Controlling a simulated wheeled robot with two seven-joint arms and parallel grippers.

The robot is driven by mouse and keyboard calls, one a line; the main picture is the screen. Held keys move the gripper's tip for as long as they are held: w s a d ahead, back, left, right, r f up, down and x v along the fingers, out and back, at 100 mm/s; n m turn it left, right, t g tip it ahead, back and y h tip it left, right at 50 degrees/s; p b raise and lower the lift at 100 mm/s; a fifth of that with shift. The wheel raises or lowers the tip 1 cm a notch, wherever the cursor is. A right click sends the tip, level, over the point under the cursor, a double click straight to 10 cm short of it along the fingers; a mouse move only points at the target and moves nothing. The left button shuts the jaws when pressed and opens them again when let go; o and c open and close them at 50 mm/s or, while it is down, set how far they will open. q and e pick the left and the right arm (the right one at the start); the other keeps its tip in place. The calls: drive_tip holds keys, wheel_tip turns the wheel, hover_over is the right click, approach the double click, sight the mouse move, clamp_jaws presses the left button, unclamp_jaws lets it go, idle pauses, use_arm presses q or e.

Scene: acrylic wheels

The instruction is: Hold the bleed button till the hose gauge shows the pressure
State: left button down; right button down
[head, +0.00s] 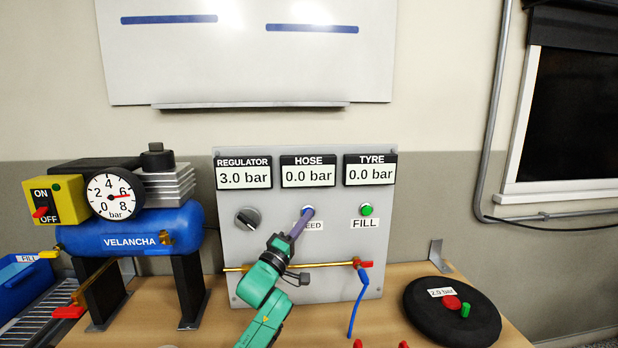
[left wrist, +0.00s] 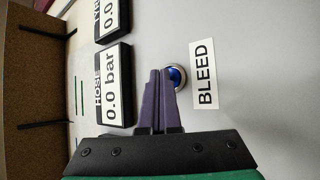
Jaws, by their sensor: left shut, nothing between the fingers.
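The blue bleed button (left wrist: 176,77) sits on the grey panel (head: 330,260), beside its BLEED label (left wrist: 204,73). My left gripper (head: 306,214) is shut and empty, its purple fingertips at the button; in the left wrist view the fingertips (left wrist: 160,74) overlap the button's edge. I cannot tell whether they press it. The hose gauge (head: 308,172) reads 0.0 bar. The regulator gauge (head: 243,173) reads 3.0 bar and the tyre gauge (head: 370,170) reads 0.0 bar. My right gripper is not in view.
A green FILL button (head: 367,210) and a black knob (head: 247,218) flank the bleed button. A brass pipe with a red valve handle (head: 363,264) runs below. A blue compressor (head: 130,232) stands left; a black wheel (head: 452,312) labelled 2.0 bar lies right.

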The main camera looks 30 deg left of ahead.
use_arm(q)
drive_tip(key=shift+s+d+p, duration=0.45)
drive_tip(key=shift+s+p, duration=0.25)
drive_tip(key=shift+p, duration=0.05)
drive_tip(key=s+d+p, duration=0.1)
drive_tip(key=s+p, duration=0.1)
drive_tip(key=s+d+p, duration=0.1)
drive_tip(key=s+d, duration=0.1)
drive_tip(key=shift+p, duration=0.35)
idle(1.5)
